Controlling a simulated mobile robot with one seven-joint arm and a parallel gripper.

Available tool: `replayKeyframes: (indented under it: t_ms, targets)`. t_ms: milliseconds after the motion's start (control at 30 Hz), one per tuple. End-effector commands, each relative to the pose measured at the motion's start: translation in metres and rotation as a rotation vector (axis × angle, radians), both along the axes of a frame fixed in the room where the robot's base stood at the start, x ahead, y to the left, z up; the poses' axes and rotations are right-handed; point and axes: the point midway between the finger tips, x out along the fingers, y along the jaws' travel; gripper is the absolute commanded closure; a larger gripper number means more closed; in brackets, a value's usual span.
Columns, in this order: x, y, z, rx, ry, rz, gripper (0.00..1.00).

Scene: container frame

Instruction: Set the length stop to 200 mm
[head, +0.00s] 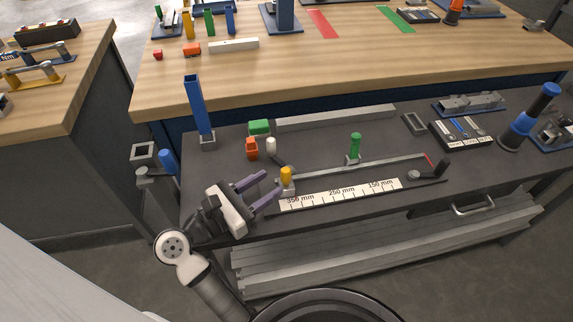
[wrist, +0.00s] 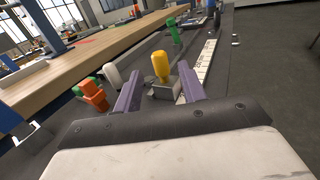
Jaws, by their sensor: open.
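The length stop is a grey block with a yellow knob (head: 286,174) at the left end of a rail, by the 350 mm end of the white scale (head: 340,192). The scale reads 350, 250 and 150 mm from left to right. My gripper (head: 262,190) is open just left of the yellow knob. In the wrist view the yellow knob (wrist: 161,67) stands upright beyond and between the two purple fingers (wrist: 160,95), seemingly not touched. A green-knobbed block (head: 355,147) stands behind the rail, further right.
An orange piece (head: 251,148), a white-topped lever (head: 271,146) and a green block (head: 259,127) stand behind my gripper. A tall blue post (head: 198,105) rises at the left. A black handle (head: 442,166) is at the rail's right end. Space in front of the scale is clear.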

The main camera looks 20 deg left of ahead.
Motion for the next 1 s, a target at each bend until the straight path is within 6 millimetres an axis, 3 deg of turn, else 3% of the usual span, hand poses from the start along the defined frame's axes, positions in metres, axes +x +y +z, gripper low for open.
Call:
replayKeyframes:
  t_ms: [100, 300, 733, 1000]
  targets:
    - [0.021, -0.012, 0.004, -0.003, 0.001, -0.003, 0.59]
    - [0.045, -0.025, 0.002, -0.001, 0.000, -0.001, 0.59]
    - [0.054, -0.030, 0.000, 0.000, 0.000, 0.000, 0.59]
    - [0.054, -0.030, 0.000, 0.000, 0.000, 0.001, 0.94]
